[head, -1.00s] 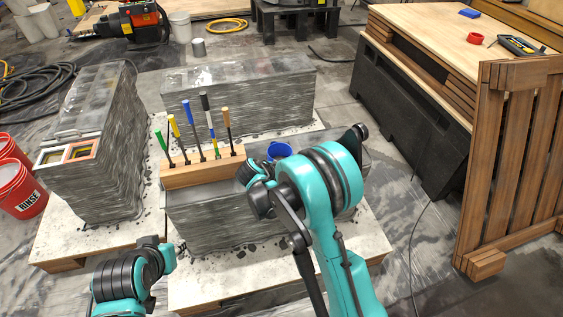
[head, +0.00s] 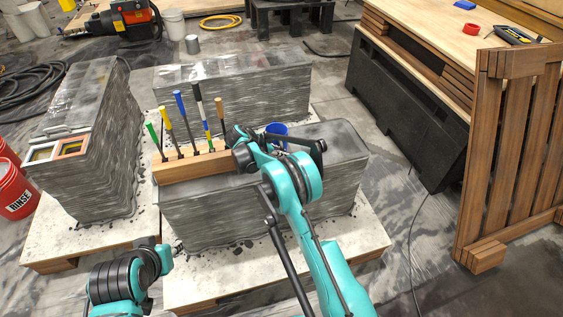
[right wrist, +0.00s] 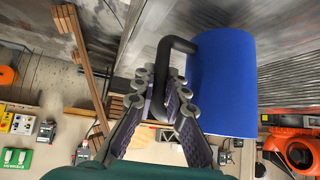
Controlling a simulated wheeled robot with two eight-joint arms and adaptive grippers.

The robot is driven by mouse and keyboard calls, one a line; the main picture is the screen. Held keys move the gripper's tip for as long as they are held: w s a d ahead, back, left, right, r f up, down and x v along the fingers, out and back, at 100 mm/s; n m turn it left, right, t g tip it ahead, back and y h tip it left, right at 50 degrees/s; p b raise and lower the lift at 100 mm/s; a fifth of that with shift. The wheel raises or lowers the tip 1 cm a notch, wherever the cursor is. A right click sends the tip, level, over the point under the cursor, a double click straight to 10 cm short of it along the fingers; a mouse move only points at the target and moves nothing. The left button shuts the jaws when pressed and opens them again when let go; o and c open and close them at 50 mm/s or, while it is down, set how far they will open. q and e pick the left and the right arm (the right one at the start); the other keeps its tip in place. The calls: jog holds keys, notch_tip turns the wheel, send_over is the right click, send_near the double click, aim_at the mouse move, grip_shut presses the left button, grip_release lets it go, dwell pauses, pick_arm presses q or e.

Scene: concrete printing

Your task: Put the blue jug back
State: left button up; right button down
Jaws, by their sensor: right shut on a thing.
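The blue jug (head: 277,129) shows in the head view above or behind the front grey printed block (head: 335,143), partly hidden by my right arm. In the right wrist view the jug (right wrist: 222,82) fills the upper right, with its dark handle (right wrist: 163,62) facing me. My right gripper (right wrist: 160,92) is shut on that handle, one finger on each side. I cannot tell whether the jug touches the block. My left arm shows at the lower left of the head view, but its fingers are not seen.
A wooden rack (head: 190,168) with several colour-handled tools stands on the front block, left of the jug. More printed blocks stand behind (head: 235,95) and at left (head: 80,150). A workbench (head: 425,50) and slatted wood panel (head: 505,160) are at right.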

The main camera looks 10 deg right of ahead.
notch_tip(320, 180, down, 4)
jog(key=shift+b, duration=1.05)
jog(key=shift+r, duration=0.15)
jog(key=c, duration=1.6)
grip_release()
jog(key=shift+o, duration=0.2)
